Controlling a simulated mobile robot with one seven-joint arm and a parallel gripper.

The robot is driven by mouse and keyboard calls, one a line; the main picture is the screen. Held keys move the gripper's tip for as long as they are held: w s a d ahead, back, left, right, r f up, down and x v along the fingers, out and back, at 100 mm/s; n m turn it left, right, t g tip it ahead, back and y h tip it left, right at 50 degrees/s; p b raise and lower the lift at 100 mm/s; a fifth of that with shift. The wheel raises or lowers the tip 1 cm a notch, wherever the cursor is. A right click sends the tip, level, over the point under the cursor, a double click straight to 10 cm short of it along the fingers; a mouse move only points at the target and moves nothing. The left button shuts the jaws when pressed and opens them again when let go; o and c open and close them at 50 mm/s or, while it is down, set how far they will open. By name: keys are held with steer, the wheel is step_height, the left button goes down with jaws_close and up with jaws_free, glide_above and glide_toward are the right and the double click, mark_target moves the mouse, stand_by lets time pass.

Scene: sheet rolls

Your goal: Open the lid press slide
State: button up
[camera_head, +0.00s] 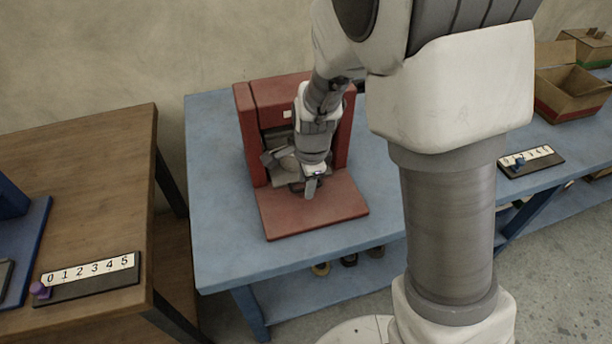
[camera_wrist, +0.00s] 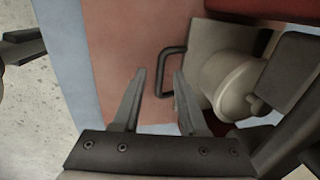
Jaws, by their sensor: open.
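The lid press is a red frame (camera_head: 342,150) on a red base plate (camera_head: 325,212), standing on the blue table. In the wrist view, its grey slide plate (camera_wrist: 206,36) carries a dark U-shaped handle (camera_wrist: 161,76) on the front edge. A pale round container (camera_wrist: 226,78) sits on the slide plate. My gripper (camera_head: 309,188) is in front of the press opening, low over the base plate. In the wrist view my gripper (camera_wrist: 158,75) is open, and the handle's bar appears between its fingertips. I cannot tell whether they touch it. My arm hides part of the press.
The blue table (camera_head: 222,235) has clear room left of the press. A wooden table (camera_head: 90,165) with a numbered strip (camera_head: 88,270) stands at the left. Another numbered strip (camera_head: 530,160) and open cardboard boxes (camera_head: 570,92) are at the right. The wall is behind.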

steer(key=shift+f, duration=0.15)
steer(key=shift+c, duration=0.3)
jaws_close()
stand_by(1.1)
